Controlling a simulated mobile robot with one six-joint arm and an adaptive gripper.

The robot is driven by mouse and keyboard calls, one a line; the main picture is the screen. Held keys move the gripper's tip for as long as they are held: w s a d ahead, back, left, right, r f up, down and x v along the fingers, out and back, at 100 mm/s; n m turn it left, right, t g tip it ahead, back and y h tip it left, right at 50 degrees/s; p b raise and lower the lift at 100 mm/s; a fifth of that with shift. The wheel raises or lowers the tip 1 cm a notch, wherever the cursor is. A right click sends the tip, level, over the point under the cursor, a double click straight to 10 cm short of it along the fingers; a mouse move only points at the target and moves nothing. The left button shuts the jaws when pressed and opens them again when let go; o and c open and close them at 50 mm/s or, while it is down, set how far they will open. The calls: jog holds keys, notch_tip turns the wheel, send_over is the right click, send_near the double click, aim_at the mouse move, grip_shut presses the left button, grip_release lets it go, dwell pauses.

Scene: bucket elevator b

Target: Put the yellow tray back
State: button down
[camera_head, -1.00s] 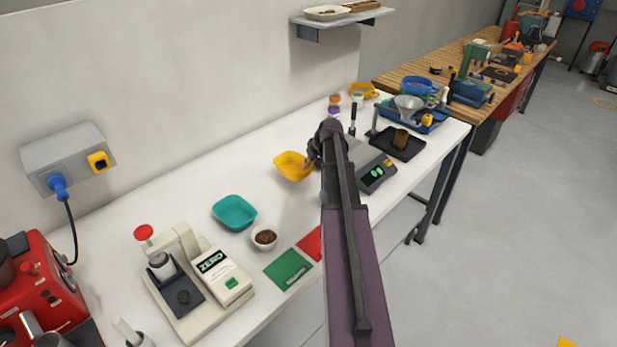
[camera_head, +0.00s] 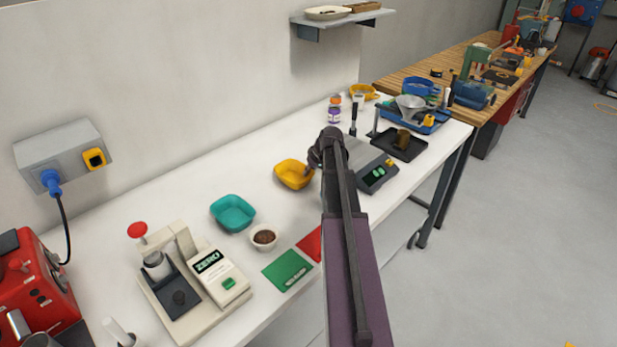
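The yellow tray (camera_head: 292,175) is a small square dish on the white bench, right of the teal tray (camera_head: 233,213) and left of the scale. It looks level and upright. My gripper (camera_head: 314,160) is at its right rear rim, seen from behind my arm. My wrist and arm hide most of the fingers, so I cannot tell whether they touch or grip the rim.
The grey scale (camera_head: 377,172) stands just right of my wrist. A small bowl of brown grounds (camera_head: 264,237), a green mat (camera_head: 288,271) and a red mat (camera_head: 311,244) lie in front. A purple-labelled jar (camera_head: 334,112) stands behind.

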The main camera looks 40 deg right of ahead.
jog(key=shift+f, duration=0.2)
jog(key=shift+f, duration=0.1)
jog(key=c, duration=0.8)
grip_release()
jog(key=p+v, duration=0.2)
jog(key=shift+s+r, duration=0.1)
jog(key=shift+r, duration=0.3)
jog(key=p+v, duration=0.8)
jog(key=v, duration=0.1)
jog(key=shift+r+p, duration=0.25)
jog(key=shift+p, duration=0.15)
jog(key=shift+s+d, duration=0.1)
jog(key=shift+s, duration=0.05)
